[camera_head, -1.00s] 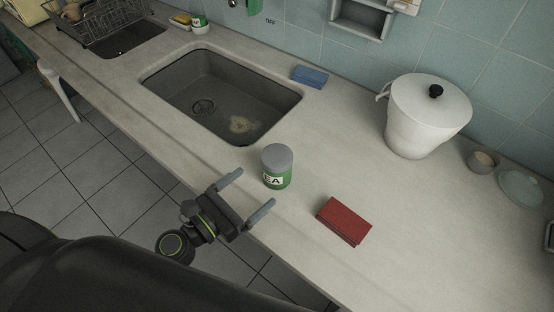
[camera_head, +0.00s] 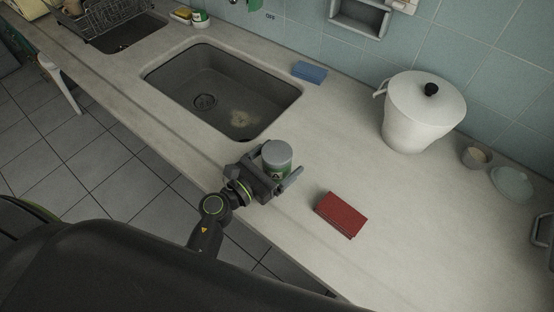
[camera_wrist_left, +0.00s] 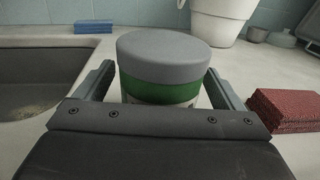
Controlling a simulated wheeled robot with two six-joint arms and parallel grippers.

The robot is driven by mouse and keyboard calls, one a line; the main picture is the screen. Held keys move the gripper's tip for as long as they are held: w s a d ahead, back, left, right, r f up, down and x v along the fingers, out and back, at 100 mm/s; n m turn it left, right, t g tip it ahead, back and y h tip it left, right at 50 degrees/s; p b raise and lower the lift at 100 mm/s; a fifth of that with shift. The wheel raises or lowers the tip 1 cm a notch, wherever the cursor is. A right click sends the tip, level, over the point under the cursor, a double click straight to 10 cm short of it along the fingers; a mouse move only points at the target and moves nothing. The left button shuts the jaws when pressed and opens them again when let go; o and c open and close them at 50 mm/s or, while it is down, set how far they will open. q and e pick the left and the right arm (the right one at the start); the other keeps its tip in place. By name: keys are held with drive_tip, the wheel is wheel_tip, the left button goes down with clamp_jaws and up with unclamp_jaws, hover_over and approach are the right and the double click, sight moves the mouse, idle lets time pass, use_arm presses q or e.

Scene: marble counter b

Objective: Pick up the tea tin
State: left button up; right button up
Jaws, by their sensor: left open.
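The tea tin (camera_head: 277,158) is a short green cylinder with a grey lid and a white label. It stands upright on the counter, in front of the sink's right end. My left gripper (camera_head: 278,167) is open, with one finger on each side of the tin. In the left wrist view the tin (camera_wrist_left: 163,62) stands between the two spread fingers (camera_wrist_left: 162,95), with a gap showing on both sides. The tin's lower part is hidden behind the gripper's body. My right gripper is not in view.
A red block-shaped item (camera_head: 341,214) lies right of the gripper. The sink (camera_head: 200,92) is behind and left. A blue sponge (camera_head: 309,72) lies beyond the sink's right end. A white lidded pot (camera_head: 412,115), a small cup (camera_head: 476,158) and a dish (camera_head: 512,183) stand to the right.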

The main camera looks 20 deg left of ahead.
use_arm(q)
drive_tip(key=shift+c, duration=0.4)
drive_tip(key=c, duration=1.1)
